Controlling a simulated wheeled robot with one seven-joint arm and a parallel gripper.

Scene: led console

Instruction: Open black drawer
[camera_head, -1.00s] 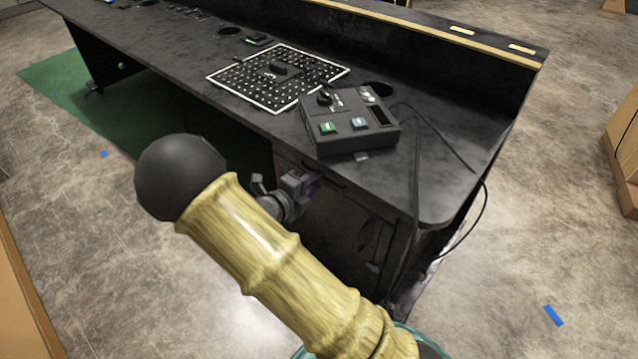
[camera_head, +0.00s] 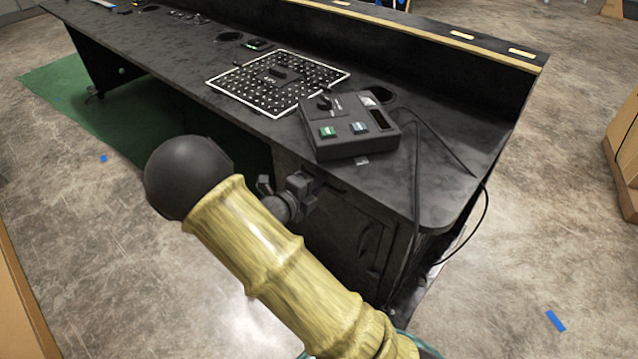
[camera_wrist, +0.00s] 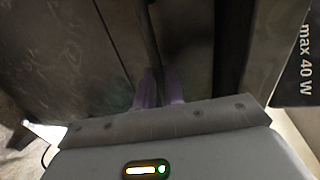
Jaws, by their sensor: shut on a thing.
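The black drawer (camera_head: 350,196) is in the upper part of the dark cabinet under the near right end of the desk; its front looks about flush with the cabinet. My gripper (camera_head: 312,184) is at the drawer front, just below the desk edge. In the wrist view my fingers (camera_wrist: 161,88) are close together, shut on the drawer handle, which is mostly hidden in shadow between them. My arm hides the lower left of the cabinet.
A control box (camera_head: 345,135) with green and blue buttons stands on the desk (camera_head: 450,180) above the drawer. A cabinet door with a curved handle (camera_head: 367,238) is below. A perforated board (camera_head: 265,95) lies farther left. Cables hang at the right corner. The floor in front is clear.

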